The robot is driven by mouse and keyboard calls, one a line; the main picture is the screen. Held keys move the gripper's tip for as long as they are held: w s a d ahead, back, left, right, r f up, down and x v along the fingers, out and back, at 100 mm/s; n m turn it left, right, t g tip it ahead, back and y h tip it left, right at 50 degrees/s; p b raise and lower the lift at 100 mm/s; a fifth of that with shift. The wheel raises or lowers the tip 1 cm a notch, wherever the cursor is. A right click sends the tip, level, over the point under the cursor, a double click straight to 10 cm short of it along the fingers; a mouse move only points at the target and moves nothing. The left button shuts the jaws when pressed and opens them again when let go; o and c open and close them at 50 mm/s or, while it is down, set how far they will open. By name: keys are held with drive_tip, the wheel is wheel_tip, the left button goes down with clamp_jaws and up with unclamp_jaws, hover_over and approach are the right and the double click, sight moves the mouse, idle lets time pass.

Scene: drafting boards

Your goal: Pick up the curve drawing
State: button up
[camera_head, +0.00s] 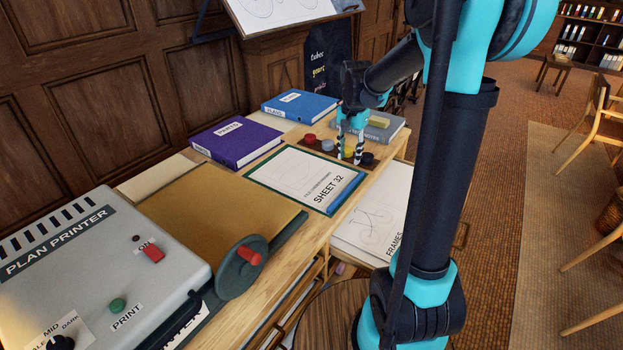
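My gripper (350,158) points down over a dark strip at the far right of the counter, its two striped fingers spread apart. An olive round piece shows between the fingers; I cannot tell whether they touch it. I cannot pick out for certain a curve drawing. A white sheet marked "SHEET 32" (301,178) lies flat on the counter, left of and nearer than my gripper. A bicycle drawing marked "FRAMES" (372,222) lies lower, beside the counter, partly hidden by my arm. Another line drawing (270,12) stands on a tilted board at the back.
A grey plan printer (92,262) with a red crank fills the near left. A purple book (236,142), a blue book (298,106) and a grey book (380,128) lie along the counter. Red and blue-grey round pieces (327,146) sit beside my gripper. A round wooden stool top (325,318) stands below.

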sight(347, 189)
drive_tip(key=f, duration=1.3)
drive_tip(key=shift+s+d, duration=0.1)
drive_tip(key=shift+d, duration=0.1)
clamp_jaws()
